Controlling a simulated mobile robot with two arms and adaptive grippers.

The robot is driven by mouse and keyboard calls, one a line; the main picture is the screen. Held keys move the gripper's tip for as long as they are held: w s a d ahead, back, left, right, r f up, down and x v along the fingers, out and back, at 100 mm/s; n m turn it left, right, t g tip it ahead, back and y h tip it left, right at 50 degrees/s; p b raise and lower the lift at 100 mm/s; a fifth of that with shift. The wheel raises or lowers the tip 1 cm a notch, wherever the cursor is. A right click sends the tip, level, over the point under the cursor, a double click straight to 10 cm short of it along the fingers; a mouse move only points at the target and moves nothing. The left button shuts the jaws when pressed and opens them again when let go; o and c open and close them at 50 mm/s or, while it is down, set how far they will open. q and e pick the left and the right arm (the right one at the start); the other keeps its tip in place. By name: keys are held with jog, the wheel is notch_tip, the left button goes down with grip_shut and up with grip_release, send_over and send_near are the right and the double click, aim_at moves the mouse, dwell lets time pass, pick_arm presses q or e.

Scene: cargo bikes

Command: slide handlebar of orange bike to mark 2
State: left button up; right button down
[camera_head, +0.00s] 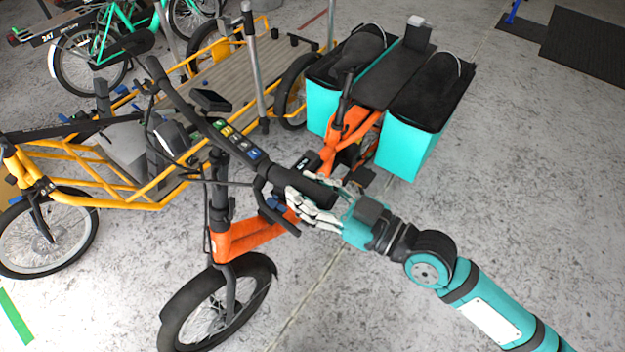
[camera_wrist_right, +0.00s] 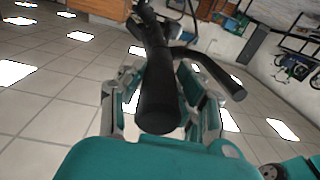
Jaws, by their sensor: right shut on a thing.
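The orange bike (camera_head: 250,234) stands upright in the middle of the head view, its front wheel toward me. Its black handlebar (camera_head: 185,105) runs from upper left to lower right and has small coloured marks (camera_head: 232,137) along its middle; their numbers are too small to read surely. My right gripper (camera_head: 306,197) is shut on the handlebar's near right end. In the right wrist view, the black grip (camera_wrist_right: 158,95) lies between the two fingers, with a brake lever (camera_wrist_right: 215,75) beside it. My left gripper is not in view.
A yellow cargo bike (camera_head: 150,192) stands close on the left, behind the handlebar. Teal panniers (camera_head: 405,150) with black tops sit at the orange bike's rear. A green bike (camera_head: 110,45) is at the back left.

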jog(key=shift+s+a+f, duration=0.1)
jog(key=shift+s+f, duration=0.05)
jog(key=shift+f, duration=0.35)
jog(key=shift+s+a+f, duration=0.1)
jog(key=shift+f, duration=0.4)
jog(key=c, duration=0.9)
grip_release()
jog(key=shift+r, duration=0.15)
jog(key=v, duration=1.2)
